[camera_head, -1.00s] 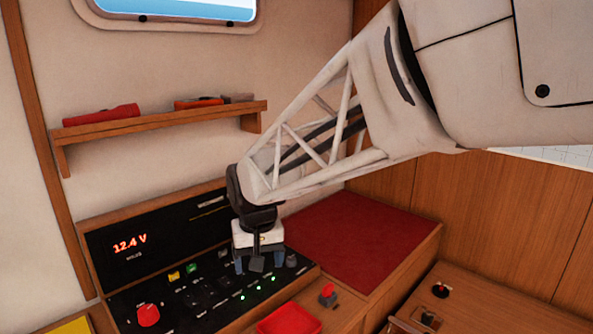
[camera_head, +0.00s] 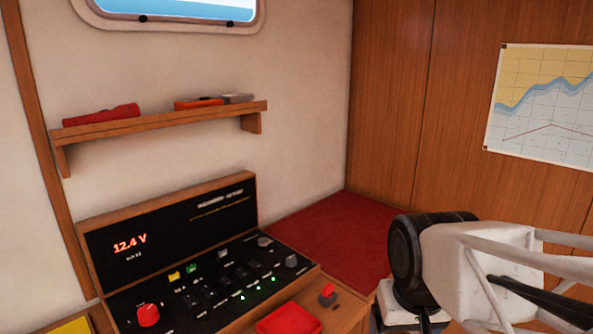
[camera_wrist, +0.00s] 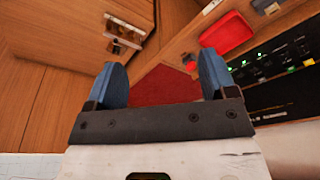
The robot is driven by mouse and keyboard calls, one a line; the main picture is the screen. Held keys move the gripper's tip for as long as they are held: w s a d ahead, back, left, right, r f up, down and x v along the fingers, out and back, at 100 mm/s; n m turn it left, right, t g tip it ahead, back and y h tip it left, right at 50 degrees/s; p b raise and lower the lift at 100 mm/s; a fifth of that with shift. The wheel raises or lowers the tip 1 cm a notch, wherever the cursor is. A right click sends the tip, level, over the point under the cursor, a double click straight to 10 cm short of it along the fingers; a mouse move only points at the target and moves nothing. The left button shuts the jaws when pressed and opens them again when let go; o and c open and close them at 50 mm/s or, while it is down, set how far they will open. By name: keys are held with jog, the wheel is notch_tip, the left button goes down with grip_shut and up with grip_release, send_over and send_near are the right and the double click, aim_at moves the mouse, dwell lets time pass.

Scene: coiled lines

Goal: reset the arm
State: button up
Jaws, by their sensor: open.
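My gripper (camera_wrist: 158,82) shows in the wrist view with its two blue fingers apart and nothing between them. Beyond the fingers lie the red mat (camera_wrist: 168,88) and wood panelling. In the head view my arm is at the lower right, and the gripper's fingers are mostly cut off by the bottom edge. The black control panel (camera_head: 205,292) stands clear to the left of the arm, with a red knob (camera_head: 148,315), several switches and green lights. Its display (camera_head: 130,243) reads 12.4 V.
A red tray (camera_head: 290,320) and a small red switch (camera_head: 327,294) sit right of the panel. A shelf (camera_head: 165,118) on the wall holds a red torch (camera_head: 102,115) and an orange item (camera_head: 199,103). A chart (camera_head: 545,105) hangs at right. The red mat's rear is free.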

jog(key=s+d, duration=0.1)
jog(key=s+d+f, duration=0.1)
jog(key=s, duration=0.1)
jog(key=shift+s, duration=0.25)
